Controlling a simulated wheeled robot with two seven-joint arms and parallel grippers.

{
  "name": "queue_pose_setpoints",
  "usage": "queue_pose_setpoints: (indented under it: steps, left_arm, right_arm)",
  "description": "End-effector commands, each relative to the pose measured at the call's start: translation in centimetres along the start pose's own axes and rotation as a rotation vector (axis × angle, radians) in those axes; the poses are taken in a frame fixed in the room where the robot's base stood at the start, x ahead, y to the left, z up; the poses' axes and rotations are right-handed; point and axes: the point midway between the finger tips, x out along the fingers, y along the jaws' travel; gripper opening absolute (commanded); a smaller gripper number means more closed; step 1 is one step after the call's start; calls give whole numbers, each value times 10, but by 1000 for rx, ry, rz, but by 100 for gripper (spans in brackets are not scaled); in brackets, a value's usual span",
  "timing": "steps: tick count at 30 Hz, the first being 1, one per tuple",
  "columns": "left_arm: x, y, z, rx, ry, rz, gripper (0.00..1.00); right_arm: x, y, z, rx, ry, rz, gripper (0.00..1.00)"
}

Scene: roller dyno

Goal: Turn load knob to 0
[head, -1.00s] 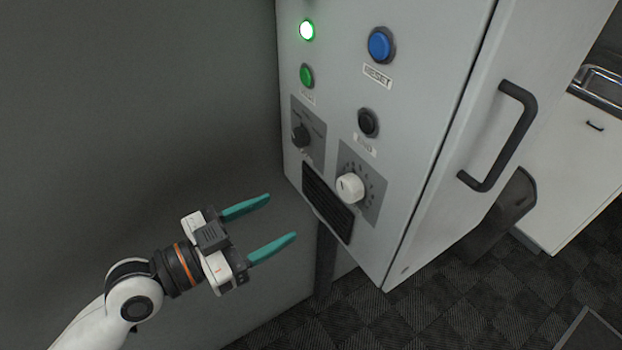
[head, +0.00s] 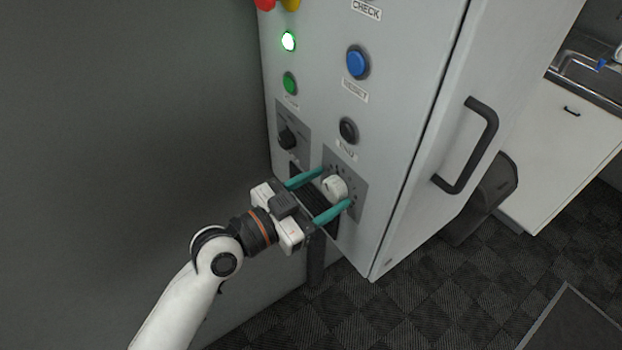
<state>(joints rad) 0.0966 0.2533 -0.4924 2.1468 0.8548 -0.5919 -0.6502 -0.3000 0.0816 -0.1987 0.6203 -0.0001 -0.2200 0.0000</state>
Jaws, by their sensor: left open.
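The white load knob (head: 335,187) sits on a grey dial plate (head: 357,182) low on the cabinet front. Marks ring it, but they are too small to read. My left gripper (head: 338,190) is open, with its two teal fingers on either side of the knob, one at its upper left and one below it. I cannot tell whether the fingers touch the knob. The gripper hides part of the plate's lower left. My right gripper is not in view.
The grey cabinet (head: 410,60) carries a black selector knob (head: 288,138), a black button (head: 348,130), a blue button (head: 357,62), a green button (head: 290,83) and a lit green lamp (head: 288,41). A black door handle (head: 472,147) sticks out at right.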

Motion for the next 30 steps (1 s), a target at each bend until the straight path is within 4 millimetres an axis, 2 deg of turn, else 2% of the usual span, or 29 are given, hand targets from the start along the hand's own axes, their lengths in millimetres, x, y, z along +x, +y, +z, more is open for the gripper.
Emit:
queue_pose_setpoints:
  steps: [8,16,25,30]
  left_arm:
    - [1,0,0,0,0,0,61]
    - [1,1,0,1,-1,4,17]
    - [0,4,2,-14,-6,9,17]
    - [0,5,4,-77,-8,11,17]
  right_arm:
    - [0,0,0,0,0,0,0]
    - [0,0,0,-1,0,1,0]
    - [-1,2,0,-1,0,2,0]
    - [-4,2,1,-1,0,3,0]
